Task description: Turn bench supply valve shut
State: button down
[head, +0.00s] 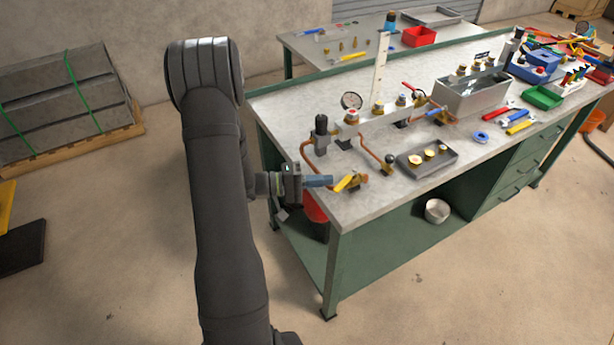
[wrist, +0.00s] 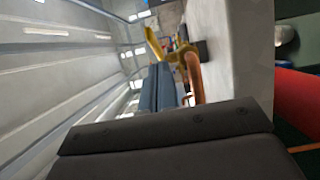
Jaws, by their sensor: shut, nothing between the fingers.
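The bench supply valve (head: 358,180) is a small brass body with a yellow lever (head: 345,183), near the left front end of the bench, where a copper pipe (head: 305,152) comes down. My gripper (head: 328,181) is shut and empty, its blue-grey fingers pointing right at the lever and close to it. I cannot tell whether they touch it. In the wrist view the shut fingers (wrist: 159,88) stand just below and left of the yellow lever (wrist: 154,43), with the brass valve body (wrist: 182,52) and copper pipe (wrist: 194,78) to the right.
A pipe assembly with a gauge (head: 351,101) stands behind the valve. A dark tray (head: 428,171) with brass fittings lies to its right. A red bucket (head: 316,208) is below the bench's left end. The bench top (head: 385,197) in front of the valve is clear.

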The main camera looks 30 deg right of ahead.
jog(key=shift+s+d, duration=0.15)
jog(key=shift+s, duration=0.35)
jog(key=shift+s, duration=0.1)
